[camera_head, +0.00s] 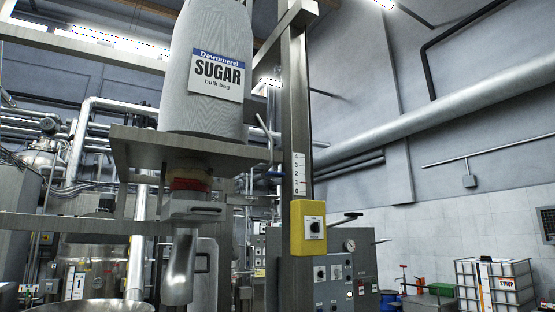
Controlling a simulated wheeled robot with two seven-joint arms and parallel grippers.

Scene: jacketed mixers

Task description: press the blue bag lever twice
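The sugar bulk bag (207,75) stands upright on a grey metal frame (185,147), with a red-collared outlet and a metal spout (180,262) below it. A small blue piece (276,173), which looks like the blue bag lever's grip, shows just left of the upright post, right of the bag frame. It is small and I cannot make out its full shape. Neither of my grippers is in view.
A tank marked 1 (95,270) is at the left.

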